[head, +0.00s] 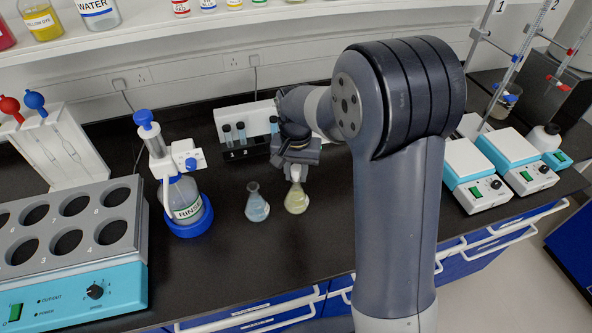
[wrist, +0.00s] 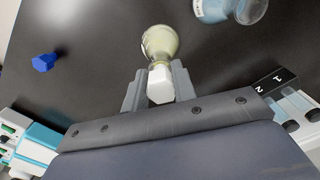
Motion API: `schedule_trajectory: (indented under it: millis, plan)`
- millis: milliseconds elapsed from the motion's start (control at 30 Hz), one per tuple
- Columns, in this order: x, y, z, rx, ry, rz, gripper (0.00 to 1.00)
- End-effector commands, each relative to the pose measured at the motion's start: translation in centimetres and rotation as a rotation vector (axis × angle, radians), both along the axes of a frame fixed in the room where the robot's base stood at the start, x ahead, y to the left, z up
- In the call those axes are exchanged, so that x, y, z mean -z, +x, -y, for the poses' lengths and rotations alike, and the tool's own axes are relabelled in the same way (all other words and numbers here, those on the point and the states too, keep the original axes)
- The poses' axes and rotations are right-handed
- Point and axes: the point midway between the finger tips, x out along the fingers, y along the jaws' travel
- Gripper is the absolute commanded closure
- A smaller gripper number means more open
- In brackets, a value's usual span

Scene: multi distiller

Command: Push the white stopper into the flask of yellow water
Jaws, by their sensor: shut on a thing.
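The flask of yellow water (head: 296,200) stands upright on the black bench, just right of a flask of blue water (head: 257,205). My gripper (head: 298,165) is directly above the yellow flask. In the wrist view my gripper (wrist: 159,88) is shut on the white stopper (wrist: 161,84), which lies between the two fingers. The stopper lines up with the mouth of the yellow flask (wrist: 160,44). I cannot tell how deep it sits in the neck. The blue flask (wrist: 228,8) shows at the top of the wrist view.
A blue stopper (wrist: 44,62) lies on the bench in the wrist view. A rinse bottle (head: 184,197) stands left of the flasks, and a small tube rack (head: 243,151) is behind them. White-topped hotplates (head: 474,165) are at right. The bench front is clear.

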Motion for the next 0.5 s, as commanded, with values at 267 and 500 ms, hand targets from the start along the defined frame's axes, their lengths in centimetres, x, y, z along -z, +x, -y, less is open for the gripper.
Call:
schedule_trajectory:
  millis: [267,500]
  plan:
    - [0.16,-0.01,0.00,0.000,0.000,0.000,0.59]
    - [0.16,0.00,0.00,0.000,0.000,0.000,0.49]
